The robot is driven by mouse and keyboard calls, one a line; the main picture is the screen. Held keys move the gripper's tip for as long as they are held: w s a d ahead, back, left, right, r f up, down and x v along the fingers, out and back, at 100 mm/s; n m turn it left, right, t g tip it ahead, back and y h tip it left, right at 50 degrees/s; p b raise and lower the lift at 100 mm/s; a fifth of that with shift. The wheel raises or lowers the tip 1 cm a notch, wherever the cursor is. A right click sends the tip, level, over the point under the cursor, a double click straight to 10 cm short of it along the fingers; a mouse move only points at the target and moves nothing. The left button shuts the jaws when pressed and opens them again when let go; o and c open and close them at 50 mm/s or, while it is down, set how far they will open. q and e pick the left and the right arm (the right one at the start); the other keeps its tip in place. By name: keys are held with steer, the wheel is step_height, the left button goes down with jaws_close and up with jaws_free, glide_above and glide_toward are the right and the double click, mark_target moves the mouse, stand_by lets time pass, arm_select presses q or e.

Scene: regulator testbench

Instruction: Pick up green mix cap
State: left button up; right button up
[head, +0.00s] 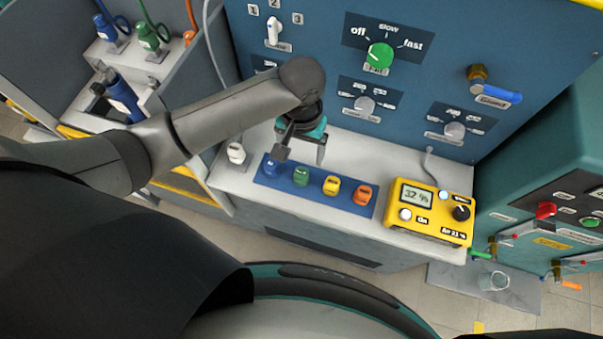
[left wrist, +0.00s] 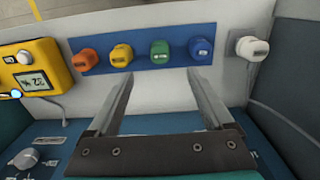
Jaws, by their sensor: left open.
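The green cap (head: 301,177) sits on a blue strip (head: 318,194) on the bench ledge, second from left in the head view. It also shows in the left wrist view (left wrist: 160,53), between the blue and yellow caps. Its label is too small to read. My left gripper (head: 302,158) is open and empty, above the ledge near the green cap. In the left wrist view its two fingers (left wrist: 159,76) point towards the strip, with the green cap between their lines and past the tips. It is not touching the cap. My right gripper is not in view.
Blue (head: 271,167), yellow (head: 332,185) and orange (head: 363,194) caps share the strip. A white cap (head: 236,152) stands to its left. A yellow meter (head: 430,211) stands to its right. The blue panel (head: 330,60) with knobs rises behind the ledge.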

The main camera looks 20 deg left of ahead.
mark_target(301, 173)
arm_select(q)
step_height(301, 173, down, 11)
steer(key=shift+f+b, duration=0.1)
steer(key=shift+b, duration=1.15)
jaws_close()
